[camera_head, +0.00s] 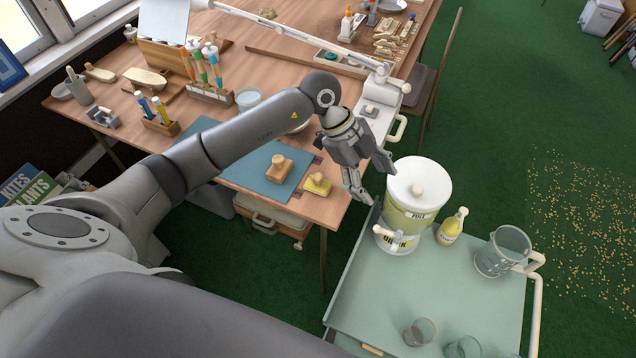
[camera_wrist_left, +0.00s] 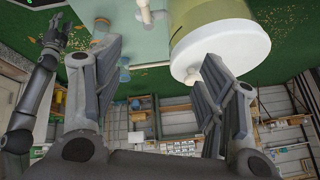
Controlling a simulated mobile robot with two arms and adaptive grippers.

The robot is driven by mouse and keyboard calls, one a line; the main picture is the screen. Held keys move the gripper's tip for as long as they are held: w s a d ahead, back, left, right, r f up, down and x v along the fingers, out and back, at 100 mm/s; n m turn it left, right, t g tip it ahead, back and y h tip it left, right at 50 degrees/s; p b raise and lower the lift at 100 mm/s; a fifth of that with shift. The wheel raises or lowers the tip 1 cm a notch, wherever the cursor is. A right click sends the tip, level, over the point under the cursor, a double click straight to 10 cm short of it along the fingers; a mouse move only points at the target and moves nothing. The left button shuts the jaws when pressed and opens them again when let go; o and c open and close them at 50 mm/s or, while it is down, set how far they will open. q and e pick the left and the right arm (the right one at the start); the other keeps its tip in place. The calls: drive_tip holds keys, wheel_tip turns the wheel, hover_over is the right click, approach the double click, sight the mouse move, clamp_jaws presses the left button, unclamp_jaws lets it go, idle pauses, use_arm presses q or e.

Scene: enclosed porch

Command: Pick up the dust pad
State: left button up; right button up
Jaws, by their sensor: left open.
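A yellow pad with a pale knob (camera_head: 318,184) lies at the front right corner of the wooden desk, beside a blue mat. A wooden block with a knob (camera_head: 279,168) lies on the mat; I cannot tell for certain which one is the dust pad. My left gripper (camera_head: 375,180) is open and empty, right of both, above the gap between desk and drink cart. In the left wrist view its spread fingers (camera_wrist_left: 163,60) have nothing between them close up. A dark arm at the left of that view ends in what seems my right gripper (camera_wrist_left: 52,30); its jaws are unclear.
The green cart (camera_head: 420,290) holds a lidded drink dispenser (camera_head: 418,190) close to my left gripper, a yellow bottle (camera_head: 452,226), a pitcher (camera_head: 502,251) and glasses. The desk carries pen holders, a bowl (camera_head: 248,97) and a white lamp arm (camera_head: 300,35). Crumbs dot the green floor.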

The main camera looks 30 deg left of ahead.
sight(318, 176)
use_arm(q)
drive_tip(key=a+n+y, duration=0.1)
drive_tip(key=a+y, duration=0.1)
drive_tip(key=a, duration=0.2)
drive_tip(key=w+a+n+y, duration=0.1)
drive_tip(key=a+y, duration=0.1)
drive_tip(key=a, duration=0.3)
drive_tip(key=a+n+y, duration=0.1)
drive_tip(key=a+y, duration=0.1)
drive_tip(key=a, duration=0.3)
drive_tip(key=shift+w+r+n+g, duration=0.2)
drive_tip(key=shift+r+n+g, duration=0.1)
drive_tip(key=shift+n+g, duration=0.1)
drive_tip(key=shift+a+f, duration=0.15)
drive_tip(key=shift+f, duration=0.2)
wheel_tip(318, 176, down, 4)
drive_tip(key=shift+f+p, duration=0.25)
drive_tip(key=shift+p, duration=0.05)
drive_tip(key=f, duration=0.1)
drive_tip(key=f+p, duration=0.1)
drive_tip(key=f, duration=0.1)
drive_tip(key=d+f, duration=0.1)
drive_tip(key=f, duration=0.1)
drive_tip(key=shift+s, duration=0.1)
drive_tip(key=shift+f, duration=0.3)
drive_tip(key=shift+c, duration=0.2)
drive_tip(key=shift+a, duration=0.1)
drive_tip(key=c, duration=0.9)
